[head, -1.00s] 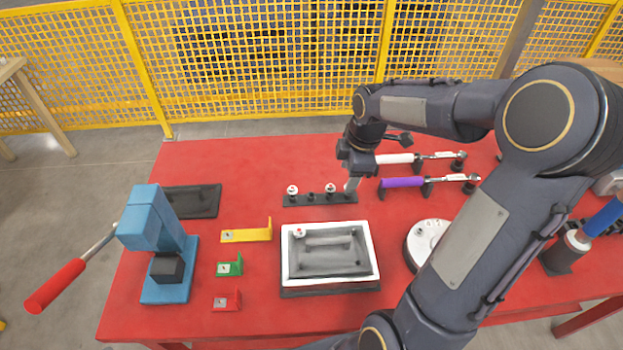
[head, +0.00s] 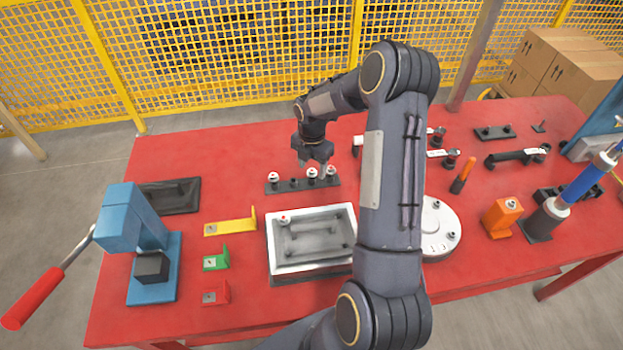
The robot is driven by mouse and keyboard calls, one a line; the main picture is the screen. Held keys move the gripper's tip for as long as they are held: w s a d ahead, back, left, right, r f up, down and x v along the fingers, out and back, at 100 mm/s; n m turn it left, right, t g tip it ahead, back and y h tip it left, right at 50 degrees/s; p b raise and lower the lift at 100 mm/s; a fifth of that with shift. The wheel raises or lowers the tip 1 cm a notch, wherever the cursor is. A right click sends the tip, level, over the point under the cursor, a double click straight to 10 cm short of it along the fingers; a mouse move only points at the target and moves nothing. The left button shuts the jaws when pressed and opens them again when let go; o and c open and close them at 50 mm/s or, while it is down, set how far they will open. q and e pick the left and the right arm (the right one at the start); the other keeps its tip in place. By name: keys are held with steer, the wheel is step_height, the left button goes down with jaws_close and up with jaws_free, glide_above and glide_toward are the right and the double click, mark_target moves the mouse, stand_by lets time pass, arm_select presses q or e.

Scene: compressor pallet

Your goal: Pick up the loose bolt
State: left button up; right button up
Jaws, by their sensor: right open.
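A black rack (head: 303,186) on the red table holds upright bolts with pale heads: a left bolt (head: 273,177), a middle bolt (head: 312,173) and a right bolt (head: 331,171). Another small pale part with a red mark (head: 284,220) sits in a corner of the white-rimmed tray (head: 352,214). I cannot tell which one is the loose bolt. My right gripper (head: 313,166) points down over the right half of the rack, its fingers open near the middle and right bolts. Whether it touches them is unclear. My left gripper is not in view.
A blue press (head: 168,265) with a red handle stands at the left. Yellow (head: 229,228), green (head: 216,262) and red (head: 216,295) brackets lie beside the tray. A round white plate (head: 441,228) and black-handled tools stand right, partly behind my arm.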

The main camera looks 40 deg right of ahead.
steer(key=shift+f, duration=0.85)
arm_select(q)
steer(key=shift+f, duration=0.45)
arm_select(e)
steer(key=shift+r, duration=0.1)
steer(key=shift+c, duration=0.2)
steer(key=c, duration=0.9)
steer(key=shift+c, duration=0.3)
steer(key=shift+r, duration=0.1)
